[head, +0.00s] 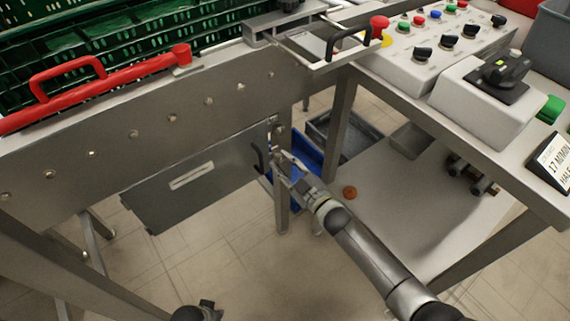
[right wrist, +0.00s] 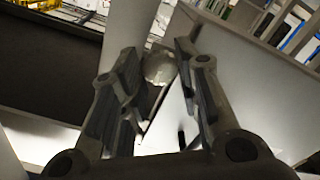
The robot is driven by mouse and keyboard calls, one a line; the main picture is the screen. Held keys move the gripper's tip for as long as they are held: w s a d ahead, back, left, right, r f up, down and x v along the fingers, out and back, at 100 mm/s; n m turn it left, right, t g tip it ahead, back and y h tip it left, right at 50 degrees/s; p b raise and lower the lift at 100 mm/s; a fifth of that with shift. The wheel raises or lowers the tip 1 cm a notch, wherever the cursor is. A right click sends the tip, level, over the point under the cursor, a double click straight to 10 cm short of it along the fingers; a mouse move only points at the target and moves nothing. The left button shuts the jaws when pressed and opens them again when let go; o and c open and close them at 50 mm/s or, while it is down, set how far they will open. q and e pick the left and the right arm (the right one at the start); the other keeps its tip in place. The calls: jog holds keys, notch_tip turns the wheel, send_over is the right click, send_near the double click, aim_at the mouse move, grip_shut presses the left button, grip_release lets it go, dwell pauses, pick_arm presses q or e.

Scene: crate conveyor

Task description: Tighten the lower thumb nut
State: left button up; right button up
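My right gripper (head: 277,156) reaches up to the grey leg at the near end of the conveyor frame. In the right wrist view, its two fingers (right wrist: 158,75) are apart, with a round, pale metal knob (right wrist: 160,67) showing between and beyond their tips. The knob looks like a thumb nut; I cannot tell whether the fingers touch it. In the head view a small metal fitting (head: 279,129) shows on the leg just above the gripper; the lower nut is hidden or too small there. A dark part at the bottom edge may be my left gripper (head: 197,312); its fingers are unclear.
A black handle (head: 258,157) sits just left of the right gripper. A grey hinged panel (head: 190,172) hangs under the conveyor side. A blue bin (head: 302,150) is behind the gripper. The control table (head: 470,125) stands at right, above a lower shelf with an orange-brown ball (head: 350,192).

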jog(key=o, duration=0.3)
jog(key=shift+o, duration=0.2)
jog(key=shift+s, duration=0.15)
jog(key=v, duration=1.1)
jog(key=shift+s+d, duration=0.25)
jog(key=shift+s, duration=0.05)
